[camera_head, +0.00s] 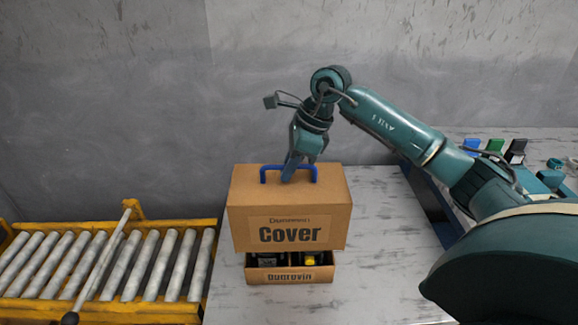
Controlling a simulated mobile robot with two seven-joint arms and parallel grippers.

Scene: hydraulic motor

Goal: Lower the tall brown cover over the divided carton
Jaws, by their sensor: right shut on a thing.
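The tall brown cover (292,215) is a cardboard box with the word "Cover" on its front and a blue handle (275,168) on top. My right gripper (289,178) is shut on the blue handle from above. The cover hangs level over the divided carton (290,274), with a gap showing between them. The carton is an open brown box on the grey table, with dark parts and a yellow piece visible inside. The cover hides most of the carton's inside and its dividers. My left gripper is not in view.
A yellow roller conveyor (110,265) with a lever (100,260) stands left of the table (385,250). The table right of the carton is clear. Small green, blue and black items (494,147) stand at the far right. A grey wall is behind.

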